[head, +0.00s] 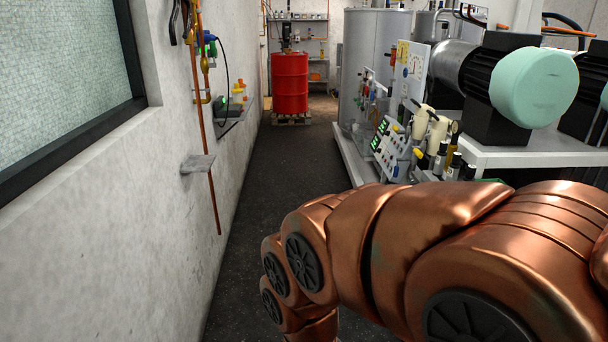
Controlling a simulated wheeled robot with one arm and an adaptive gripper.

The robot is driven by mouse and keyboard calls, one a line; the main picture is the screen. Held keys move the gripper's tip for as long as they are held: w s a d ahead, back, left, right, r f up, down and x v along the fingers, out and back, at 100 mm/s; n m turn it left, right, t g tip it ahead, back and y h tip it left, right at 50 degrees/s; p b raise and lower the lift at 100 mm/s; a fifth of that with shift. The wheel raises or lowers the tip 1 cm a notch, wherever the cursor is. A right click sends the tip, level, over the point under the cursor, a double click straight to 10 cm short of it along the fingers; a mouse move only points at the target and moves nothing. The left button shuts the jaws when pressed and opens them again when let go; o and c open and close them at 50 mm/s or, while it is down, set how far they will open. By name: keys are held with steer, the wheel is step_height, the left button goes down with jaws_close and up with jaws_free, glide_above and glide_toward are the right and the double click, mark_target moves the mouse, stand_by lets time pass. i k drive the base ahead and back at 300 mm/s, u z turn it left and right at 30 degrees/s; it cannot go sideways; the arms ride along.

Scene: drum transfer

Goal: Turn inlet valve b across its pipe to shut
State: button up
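I cannot pick out inlet valve b for certain in the head view. Small coloured fittings (208,45) in blue, green and yellow sit on thin copper-coloured pipes (213,170) along the left wall. More small valves and gauges stand on the equipment skid at the right, too small to read any label or handle angle. My copper-coloured arm fills the lower right and bends down out of the bottom edge. My gripper does not show, so its fingers and anything in them are hidden.
A dark floor aisle (270,170) runs clear between the left wall and the skid. A red drum (290,83) stands on a pallet at the far end. At the right are a grey tank (375,55), a control panel (390,142) and a motor with a mint-green cover (540,88).

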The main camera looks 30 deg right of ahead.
mark_target(396, 171)
steer(key=i, duration=0.55)
steer(key=z, duration=3.55)
steer(key=k, duration=0.55)
steer(key=u, duration=2.35)
steer(key=i, duration=1.35)
